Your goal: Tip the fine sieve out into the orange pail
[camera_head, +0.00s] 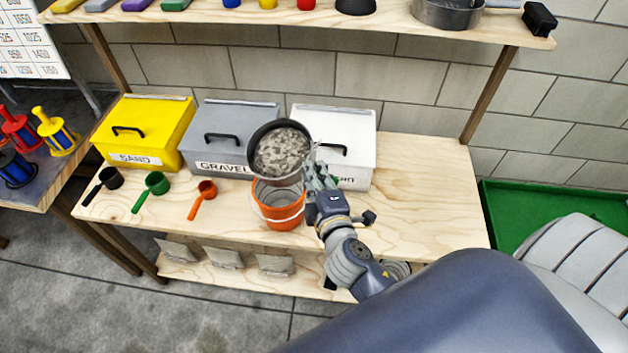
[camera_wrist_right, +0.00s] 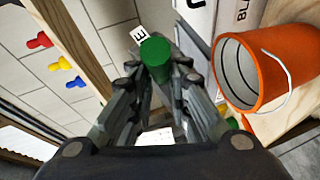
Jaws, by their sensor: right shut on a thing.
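The fine sieve (camera_head: 266,126), a round dark-rimmed pan, holds grey stony lumps (camera_head: 282,152). It is held up over the back of the orange pail (camera_head: 278,214), tilted so that its open side faces the head camera. My right gripper (camera_head: 318,178) is shut on the sieve's handle, at the sieve's lower right. In the right wrist view a green handle end (camera_wrist_right: 156,52) shows between the fingers (camera_wrist_right: 160,80). The pail stands upright on the bench and also shows in the right wrist view (camera_wrist_right: 270,50); the part of its inside seen there is bare. My left gripper is out of view.
A yellow sand bin (camera_head: 150,125), a grey gravel bin (camera_head: 222,122) and a white bin (camera_head: 355,125) stand behind the pail. Black (camera_head: 109,178), green (camera_head: 156,182) and orange (camera_head: 206,188) scoops lie left. A shelf (camera_head: 300,17) runs above. The bench's right end is clear.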

